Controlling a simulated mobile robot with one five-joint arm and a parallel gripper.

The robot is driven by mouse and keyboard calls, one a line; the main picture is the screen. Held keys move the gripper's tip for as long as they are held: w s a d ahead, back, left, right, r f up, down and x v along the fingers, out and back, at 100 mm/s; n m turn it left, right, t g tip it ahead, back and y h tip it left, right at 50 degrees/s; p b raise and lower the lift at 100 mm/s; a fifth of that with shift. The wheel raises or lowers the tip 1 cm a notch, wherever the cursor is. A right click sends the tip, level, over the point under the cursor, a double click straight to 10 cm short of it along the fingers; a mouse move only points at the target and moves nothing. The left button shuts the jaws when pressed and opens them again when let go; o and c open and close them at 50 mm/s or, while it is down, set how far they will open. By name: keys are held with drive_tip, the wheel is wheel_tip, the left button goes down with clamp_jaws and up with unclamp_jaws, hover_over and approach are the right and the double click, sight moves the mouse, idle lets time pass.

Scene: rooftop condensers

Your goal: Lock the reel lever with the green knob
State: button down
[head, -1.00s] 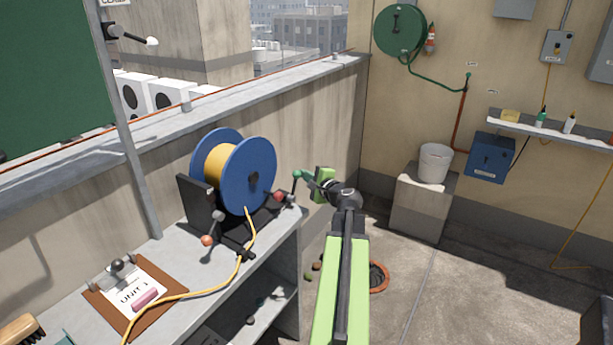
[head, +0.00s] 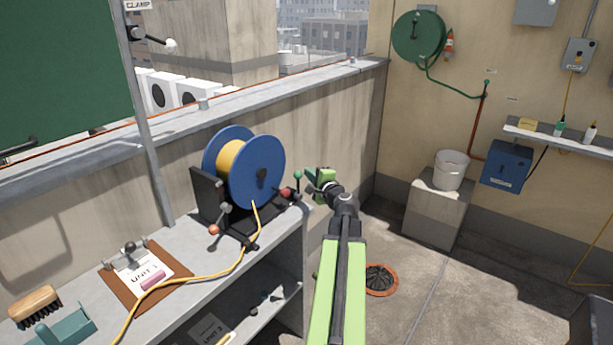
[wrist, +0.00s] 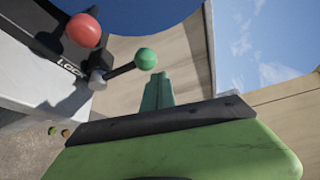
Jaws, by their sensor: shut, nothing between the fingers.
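The cable reel (head: 268,178) has blue flanges and yellow cable, and stands in a black frame on the bench. At its right side a short dark lever stands up, tipped with a green knob (head: 298,174). The green knob also shows in the wrist view (wrist: 147,59), on a black rod from a grey pivot. A red knob (head: 286,193) sits beside that pivot; in the wrist view it (wrist: 82,30) is near a partly hidden label. My gripper (head: 310,178) is shut and empty, just right of the green knob. Its teal fingers (wrist: 157,92) point toward the knob; contact is unclear.
An orange-red knob (head: 213,230) on another lever is at the reel's front. A clipboard (head: 146,276), a brush (head: 35,303) and loose yellow cable lie on the bench (head: 195,262). A parapet wall (head: 310,130) runs behind. Open floor lies right of the bench.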

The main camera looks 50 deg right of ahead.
drive_tip(key=shift+w+a, duration=0.15)
drive_tip(key=shift+a, duration=0.3)
drive_tip(key=shift+w+a, duration=0.1)
drive_tip(key=shift+w, duration=0.05)
drive_tip(key=shift+r, duration=0.1)
